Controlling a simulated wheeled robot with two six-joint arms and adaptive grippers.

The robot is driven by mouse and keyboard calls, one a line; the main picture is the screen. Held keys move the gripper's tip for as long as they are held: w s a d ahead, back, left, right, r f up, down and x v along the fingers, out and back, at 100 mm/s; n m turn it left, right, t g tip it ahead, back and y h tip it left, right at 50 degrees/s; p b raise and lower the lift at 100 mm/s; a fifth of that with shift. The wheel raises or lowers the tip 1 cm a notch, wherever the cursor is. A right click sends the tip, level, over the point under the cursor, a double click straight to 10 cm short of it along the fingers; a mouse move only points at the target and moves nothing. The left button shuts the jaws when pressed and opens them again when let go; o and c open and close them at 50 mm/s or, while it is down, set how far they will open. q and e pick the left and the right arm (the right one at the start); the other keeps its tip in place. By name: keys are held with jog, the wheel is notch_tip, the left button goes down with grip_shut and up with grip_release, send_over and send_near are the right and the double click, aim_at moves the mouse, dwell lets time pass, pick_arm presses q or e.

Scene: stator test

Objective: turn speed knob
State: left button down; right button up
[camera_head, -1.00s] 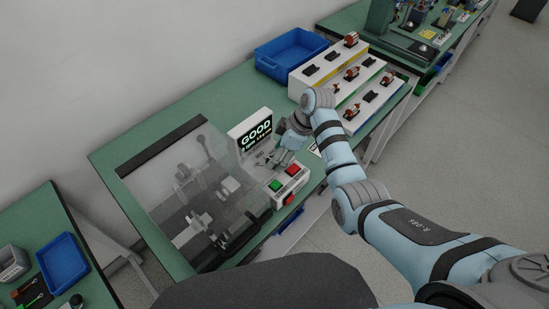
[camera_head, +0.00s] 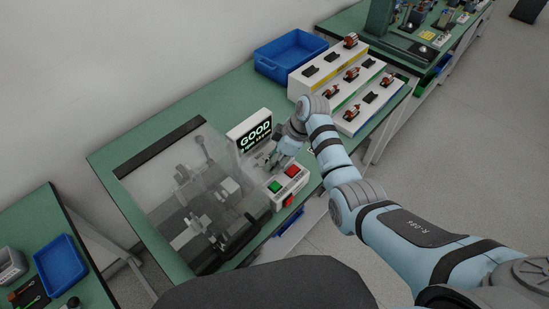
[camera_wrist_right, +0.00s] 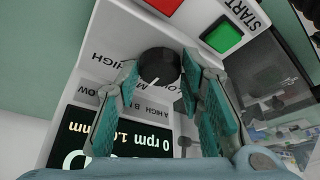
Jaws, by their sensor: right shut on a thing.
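The black speed knob (camera_wrist_right: 159,66) with a white pointer line is on the white control panel in the right wrist view. "LOW" and "HIGH" labels are printed around it, upside down in this view. My right gripper (camera_wrist_right: 163,88) has its teal fingers on either side of the knob and is shut on it. In the head view my right gripper (camera_head: 270,161) is over the panel, hiding the knob. The display (camera_head: 254,135) reads "GOOD", and the wrist view shows "0 rpm" on it (camera_wrist_right: 100,140). My left gripper is not in view.
A green START button (camera_wrist_right: 222,36) and a red button (camera_head: 292,171) are close to the knob. A clear-covered test fixture (camera_head: 190,190) stands left of the panel. A blue bin (camera_head: 290,55) and white stator racks (camera_head: 345,80) stand behind on the green bench.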

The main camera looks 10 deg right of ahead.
jog(key=shift+f+n, duration=0.1)
jog(key=shift+n, duration=0.2)
jog(key=shift+w+n+g+b, duration=0.1)
jog(key=shift+n+g+b, duration=0.4)
jog(key=shift+n+b, duration=0.45)
jog(key=n+g+b, duration=0.1)
jog(key=n+b, duration=0.1)
jog(key=b, duration=0.2)
jog(key=n+g+b, duration=0.1)
jog(key=n+b, duration=0.1)
jog(key=b, duration=0.3)
jog(key=n+b, duration=0.3)
jog(key=b, duration=0.1)
jog(key=shift+w+f+g, duration=0.2)
jog(key=shift+f+g, duration=0.05)
jog(key=shift+g, duration=0.15)
jog(key=shift+r+n+b, duration=0.15)
jog(key=shift+n+b, duration=0.1)
jog(key=shift+b, duration=0.35)
jog(key=shift+r, duration=0.1)
jog(key=o, duration=1.2)
jog(key=shift+c, duration=0.2)
jog(key=shift+r, duration=0.1)
